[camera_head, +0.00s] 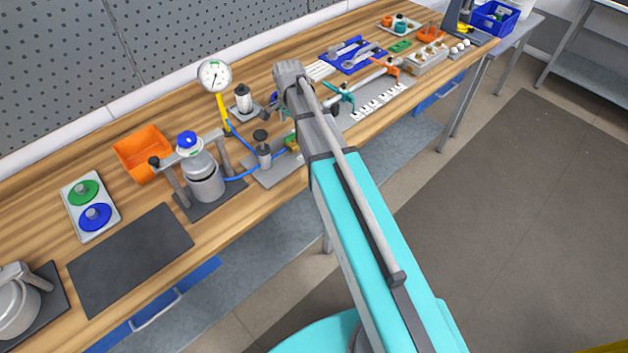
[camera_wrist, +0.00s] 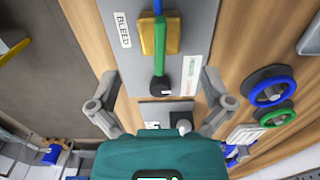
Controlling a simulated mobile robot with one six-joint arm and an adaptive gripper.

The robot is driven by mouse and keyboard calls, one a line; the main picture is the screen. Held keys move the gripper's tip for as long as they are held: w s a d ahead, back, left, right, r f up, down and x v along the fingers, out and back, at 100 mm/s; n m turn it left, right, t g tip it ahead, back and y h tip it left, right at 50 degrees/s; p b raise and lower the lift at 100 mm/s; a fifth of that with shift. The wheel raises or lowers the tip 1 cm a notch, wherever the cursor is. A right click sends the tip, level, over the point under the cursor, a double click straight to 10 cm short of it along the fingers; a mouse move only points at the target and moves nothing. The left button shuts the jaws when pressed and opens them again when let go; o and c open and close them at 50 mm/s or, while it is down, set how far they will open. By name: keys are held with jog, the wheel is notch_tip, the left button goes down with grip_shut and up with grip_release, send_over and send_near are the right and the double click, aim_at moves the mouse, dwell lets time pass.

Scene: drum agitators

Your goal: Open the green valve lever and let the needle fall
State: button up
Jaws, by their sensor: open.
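The green valve lever (camera_wrist: 159,62) shows in the wrist view, mounted by a yellow block (camera_wrist: 175,35) on a grey plate marked BLEED. It points down the picture, in line with the blue hose above it, and ends in a dark tip. My gripper (camera_wrist: 159,82) is open, one finger on each side of the lever, with visible gaps and no contact. In the head view the yellow valve block (camera_head: 291,143) shows beside my arm, which hides my gripper. The round white gauge (camera_head: 214,75) stands on a yellow stem behind; its dark needle is too small to read.
A blue hose (camera_head: 239,131) runs along the bench near the gauge. A silver pot (camera_head: 204,180) and an orange bin (camera_head: 142,152) stand to the left. Blue (camera_wrist: 271,88) and green (camera_wrist: 277,117) rings lie right of my gripper in the wrist view. A dark mat (camera_head: 130,258) is bare.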

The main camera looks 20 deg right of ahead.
aim_at(293, 134)
jog(key=shift+r+p, duration=4.9)
jog(key=shift+r, duration=0.3)
jog(key=s+d+f+n+b, duration=0.1)
jog(key=s+f+n+b, duration=1.1)
jog(key=s+f+b, duration=0.6)
jog(key=shift+s+d+n, duration=0.3)
jog(key=shift+s+n, duration=0.05)
jog(key=shift+n, duration=0.05)
jog(key=shift+c, duration=0.3)
